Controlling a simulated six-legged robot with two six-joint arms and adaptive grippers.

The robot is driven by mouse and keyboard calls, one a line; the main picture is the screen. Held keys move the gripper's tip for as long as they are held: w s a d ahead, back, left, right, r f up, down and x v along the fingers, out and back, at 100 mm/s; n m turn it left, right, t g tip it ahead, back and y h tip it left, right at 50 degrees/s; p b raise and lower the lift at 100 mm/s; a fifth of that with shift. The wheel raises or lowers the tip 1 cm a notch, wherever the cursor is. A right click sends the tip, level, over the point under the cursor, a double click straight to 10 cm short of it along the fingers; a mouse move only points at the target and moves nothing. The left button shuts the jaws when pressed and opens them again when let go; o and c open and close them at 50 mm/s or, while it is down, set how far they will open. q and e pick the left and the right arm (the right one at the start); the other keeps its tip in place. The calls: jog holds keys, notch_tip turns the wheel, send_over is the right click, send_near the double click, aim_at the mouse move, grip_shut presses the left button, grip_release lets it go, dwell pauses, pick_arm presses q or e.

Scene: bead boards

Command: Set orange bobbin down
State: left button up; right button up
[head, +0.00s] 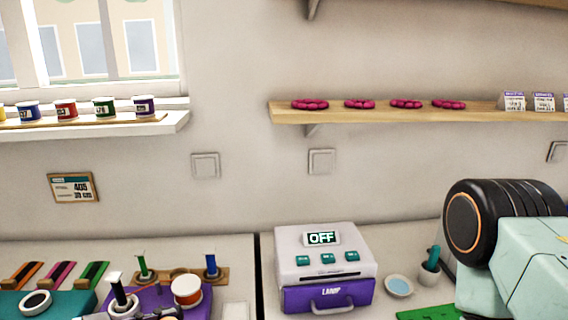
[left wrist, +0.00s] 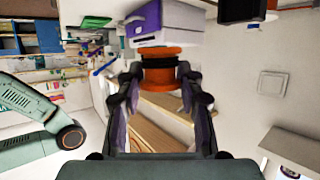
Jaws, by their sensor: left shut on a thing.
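My right gripper is out of view.
A white and purple laminator (head: 325,265) reading OFF stands right of the bobbin. Coloured boards (head: 60,275) lie at left.

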pick_arm(q)
jog(key=shift+s+d+f+m+g+h, duration=0.1)
jog(key=shift+s+d+m+g+h, duration=0.1)
jog(key=shift+d+m+g+h, duration=0.3)
jog(key=f+b, duration=0.3)
jog(key=b, duration=0.1)
jog(key=f+b, duration=0.2)
jog(key=shift+d+f, duration=0.35)
jog(key=shift+s+a+r, duration=0.1)
jog(key=shift+r, duration=0.05)
